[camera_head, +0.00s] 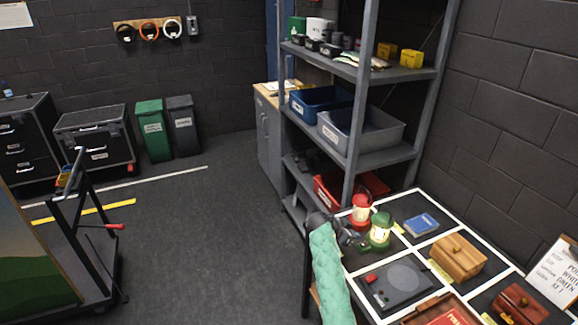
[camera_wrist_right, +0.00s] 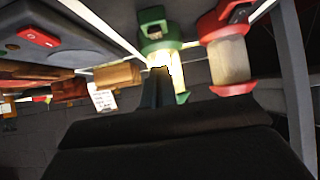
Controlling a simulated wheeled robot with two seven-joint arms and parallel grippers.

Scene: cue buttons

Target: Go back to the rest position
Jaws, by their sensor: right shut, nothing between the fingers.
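My right gripper (camera_head: 350,238) is shut and empty beside the left edge of the table, close to the lanterns. It also shows in the right wrist view as dark fingers (camera_wrist_right: 158,88) in front of the green lantern (camera_wrist_right: 165,62). In the head view the green lantern (camera_head: 379,234) stands on the table, with the red lantern (camera_head: 361,212) behind it to the left. The red lantern also shows in the wrist view (camera_wrist_right: 228,58), where the picture is upside down. The green lantern's glass looks bright there. I cannot tell whether the gripper touches a lantern. My left gripper is not in view.
A dark device (camera_head: 400,284) with a red button lies on the table. Wooden boxes (camera_head: 458,257), a blue book (camera_head: 421,224) and a clipboard (camera_head: 556,270) are also there. A shelf (camera_head: 390,158) stands behind. A cart (camera_head: 85,235) stands left; the floor between is clear.

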